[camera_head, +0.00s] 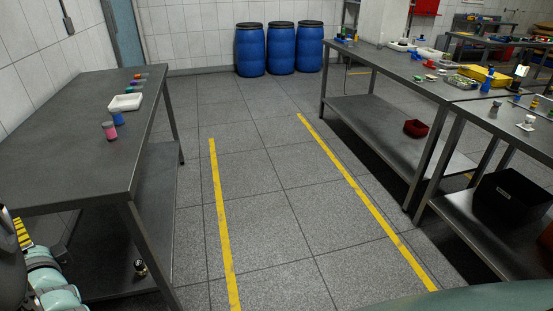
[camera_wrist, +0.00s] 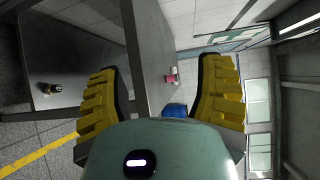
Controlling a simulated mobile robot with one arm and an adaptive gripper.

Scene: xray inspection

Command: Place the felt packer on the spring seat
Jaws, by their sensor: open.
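My gripper (camera_wrist: 162,68) is open, with its two yellow ridged fingers wide apart and nothing between them. In the head view a yellow ridged part of it (camera_head: 21,233) shows at the lower left edge, beside the left table. I cannot make out the felt packer or the spring seat for certain; the small items on the tables are too small to name surely.
The left table (camera_head: 60,130) also holds a white tray (camera_head: 126,102) and several small coloured items. A small dark jar (camera_head: 140,268) stands low beneath it. Right-hand benches (camera_head: 385,65) carry many small items, a yellow bin (camera_head: 484,76) among them. The marked aisle is clear; blue drums (camera_head: 281,48) stand behind.

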